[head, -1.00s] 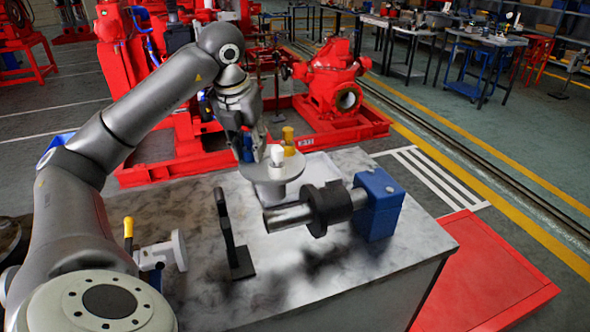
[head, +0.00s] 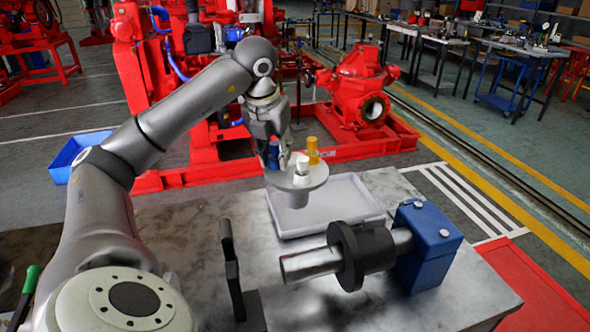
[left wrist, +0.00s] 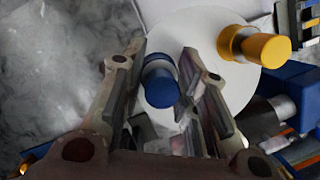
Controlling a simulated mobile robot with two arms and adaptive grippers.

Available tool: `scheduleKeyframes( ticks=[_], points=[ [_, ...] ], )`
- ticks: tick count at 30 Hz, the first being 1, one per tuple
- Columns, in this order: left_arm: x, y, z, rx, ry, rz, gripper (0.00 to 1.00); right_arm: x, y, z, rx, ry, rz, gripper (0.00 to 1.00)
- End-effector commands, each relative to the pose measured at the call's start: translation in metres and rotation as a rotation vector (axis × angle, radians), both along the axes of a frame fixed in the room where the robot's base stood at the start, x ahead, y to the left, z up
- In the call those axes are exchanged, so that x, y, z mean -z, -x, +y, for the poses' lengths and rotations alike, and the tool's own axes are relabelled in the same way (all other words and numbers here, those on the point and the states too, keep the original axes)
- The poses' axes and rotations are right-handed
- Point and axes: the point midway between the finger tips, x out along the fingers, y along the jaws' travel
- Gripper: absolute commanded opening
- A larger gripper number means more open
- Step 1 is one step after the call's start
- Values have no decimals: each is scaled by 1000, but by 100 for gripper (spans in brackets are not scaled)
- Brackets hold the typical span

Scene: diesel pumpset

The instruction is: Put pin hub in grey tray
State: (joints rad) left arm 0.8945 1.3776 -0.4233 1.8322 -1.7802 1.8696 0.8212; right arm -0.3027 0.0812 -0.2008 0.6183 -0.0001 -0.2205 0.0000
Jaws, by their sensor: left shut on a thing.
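The pin hub (head: 318,178) is a pale grey disc with a blue, a white and a yellow pin on top and a stem below. My left gripper (head: 278,160) is shut on its blue pin (left wrist: 160,88) and holds the hub up, roughly level. In the head view the hub overlaps the back left part of the grey tray (head: 343,208), a shallow tray lying on the table. The tray's visible floor is empty; the hub hides part of it. The left wrist view shows the disc (left wrist: 205,30) and yellow pin beyond the fingers. My right gripper is not in view.
A blue block with a horizontal metal shaft and black collar (head: 365,255) stands right in front of the tray. A black upright stand (head: 232,275) is at the front left. A red pump (head: 360,95) stands on the floor behind the marbled table (head: 185,235).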

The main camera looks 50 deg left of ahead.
Motion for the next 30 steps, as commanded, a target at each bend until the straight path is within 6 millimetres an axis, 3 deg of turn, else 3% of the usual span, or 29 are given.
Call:
scheduleKeyframes(
  ticks=[13,18,22,30],
  points=[
    [28,-80,6,0,3,-9,0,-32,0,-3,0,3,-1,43],
    [58,-102,9,0,4,-7,0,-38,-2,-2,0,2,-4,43],
    [73,-115,10,-1,2,-7,0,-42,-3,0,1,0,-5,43],
    [86,-125,11,-1,1,-9,0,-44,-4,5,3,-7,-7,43]
  ],
)
